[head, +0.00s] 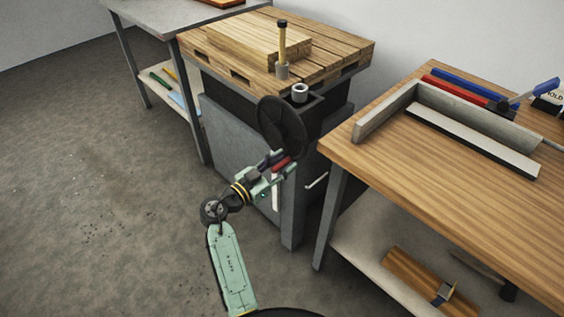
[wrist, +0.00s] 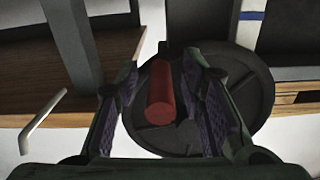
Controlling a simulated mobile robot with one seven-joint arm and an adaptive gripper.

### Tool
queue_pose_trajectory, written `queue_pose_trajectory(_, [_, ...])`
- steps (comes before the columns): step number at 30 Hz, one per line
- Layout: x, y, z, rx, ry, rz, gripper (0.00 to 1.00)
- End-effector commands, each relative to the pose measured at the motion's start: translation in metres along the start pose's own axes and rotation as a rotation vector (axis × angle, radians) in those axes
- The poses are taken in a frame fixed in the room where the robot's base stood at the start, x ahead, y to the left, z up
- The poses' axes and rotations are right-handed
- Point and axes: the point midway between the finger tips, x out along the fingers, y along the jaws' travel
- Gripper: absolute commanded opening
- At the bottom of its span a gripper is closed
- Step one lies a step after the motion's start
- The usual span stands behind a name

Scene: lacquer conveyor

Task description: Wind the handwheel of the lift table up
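The lift table (head: 238,150) is a grey cabinet topped by wooden slats. Its black handwheel (head: 280,118) is on the near side, below the top, and also shows in the wrist view (wrist: 247,105). The wheel's red handle (head: 281,163) is low on the wheel. My gripper (head: 277,174) is at this handle, partly covering it in the head view. In the wrist view the red handle (wrist: 160,92) lies between my two purple-padded fingers, with a visible gap on each side. My gripper (wrist: 162,108) is open around it.
A wooden workbench (head: 450,175) stands close on the right, with a grey fence and tools on it. Another bench (head: 150,15) stands behind on the left. A light bar handle (head: 317,180) sticks out right of the wheel. The floor on the left is clear.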

Motion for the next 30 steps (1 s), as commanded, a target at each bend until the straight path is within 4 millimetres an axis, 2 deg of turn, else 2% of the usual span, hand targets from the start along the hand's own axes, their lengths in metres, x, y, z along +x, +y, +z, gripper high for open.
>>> queue_pose_trajectory(6, [0.0001,-0.0002,0.0003,0.000,0.000,0.000,0.36])
queue_pose_trajectory(22, [-0.0003,-0.0004,0.0002,0.000,0.000,-0.001,0.01])
queue_pose_trajectory(30, [-0.0004,-0.0006,0.0001,0.000,0.000,-0.002,0.00])
